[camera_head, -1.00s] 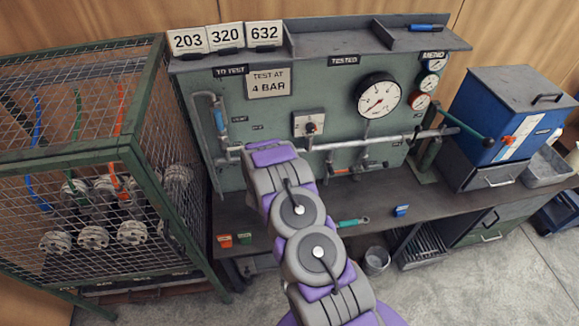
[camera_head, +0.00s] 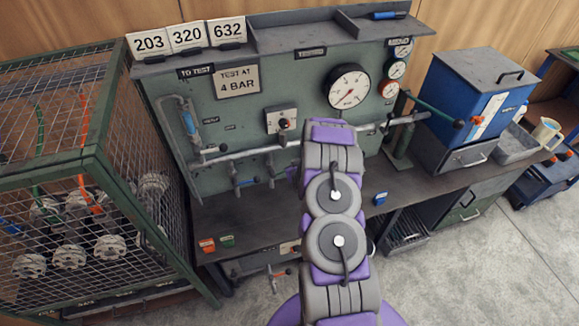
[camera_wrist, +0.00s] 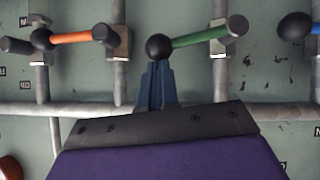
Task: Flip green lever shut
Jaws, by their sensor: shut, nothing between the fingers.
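The green lever (camera_wrist: 200,37) shows in the wrist view. It lies crosswise to its vertical pipe, tilted slightly, with its valve end at the right and a dark ball knob (camera_wrist: 159,47) at its left end. My gripper (camera_wrist: 157,68) is shut and empty, its fingertips right below the knob. I cannot tell whether they touch it. In the head view my arm hides the green lever and the gripper's fingers. An orange lever (camera_wrist: 75,38) lies crosswise at the left, and part of a blue lever (camera_wrist: 314,29) shows at the right edge.
A horizontal pipe (camera_wrist: 30,109) runs behind my gripper. The rig panel (camera_head: 222,133) carries a pressure gauge (camera_head: 348,86). A mesh cage (camera_head: 58,160) stands at the left, a blue box (camera_head: 463,92) at the right. The bench (camera_head: 245,215) has free room left of my arm.

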